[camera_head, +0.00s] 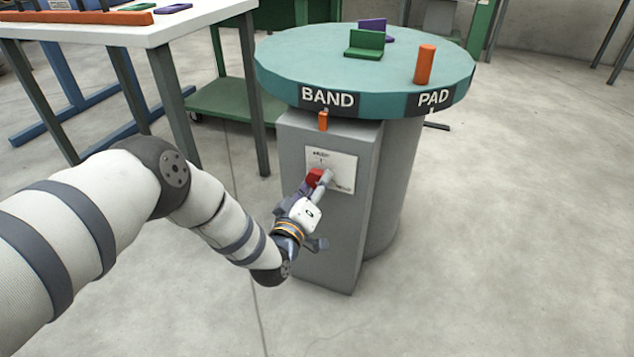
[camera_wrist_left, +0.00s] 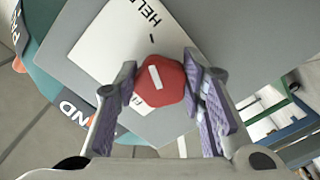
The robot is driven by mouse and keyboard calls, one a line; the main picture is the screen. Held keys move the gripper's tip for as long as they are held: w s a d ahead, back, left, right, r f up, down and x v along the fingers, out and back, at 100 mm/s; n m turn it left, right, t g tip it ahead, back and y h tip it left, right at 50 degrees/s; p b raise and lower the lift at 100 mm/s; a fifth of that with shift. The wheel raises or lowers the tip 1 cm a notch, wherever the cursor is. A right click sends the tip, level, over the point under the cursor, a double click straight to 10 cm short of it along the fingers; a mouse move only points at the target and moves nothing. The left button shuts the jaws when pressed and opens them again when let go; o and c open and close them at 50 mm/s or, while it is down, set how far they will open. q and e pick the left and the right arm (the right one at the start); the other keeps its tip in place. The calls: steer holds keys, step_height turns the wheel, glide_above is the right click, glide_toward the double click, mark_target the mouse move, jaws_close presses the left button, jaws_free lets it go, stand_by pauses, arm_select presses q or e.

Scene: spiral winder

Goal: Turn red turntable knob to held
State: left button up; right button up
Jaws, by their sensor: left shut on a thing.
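The red knob (camera_head: 315,177) sits on a white label plate (camera_head: 343,166) on the front of the grey pedestal (camera_head: 362,219). In the left wrist view the red knob (camera_wrist_left: 160,82) shows a white pointer mark and lies between the two fingers. My left gripper (camera_head: 322,181) is shut on the knob, its fingers on either side. The label plate (camera_wrist_left: 107,41) reads "HEL..." in the wrist view, with a small tick mark below the word; the rest is partly hidden. My right gripper is out of view.
The round teal turntable (camera_head: 300,58) above the pedestal reads "BAND" and "PAD" on its rim. It carries a green bracket (camera_head: 366,44), a purple piece (camera_head: 374,26) and an orange cylinder (camera_head: 425,64). A white table (camera_head: 150,35) stands at left. The floor at right is clear.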

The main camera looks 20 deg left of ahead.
arm_select(q)
steer(key=shift+a+m, duration=0.15)
steer(key=shift+m, duration=0.35)
stand_by(0.3)
steer(key=o, duration=1.1)
steer(key=shift+o, duration=0.2)
steer(key=s, duration=1.2)
steer(key=shift+a, duration=0.15)
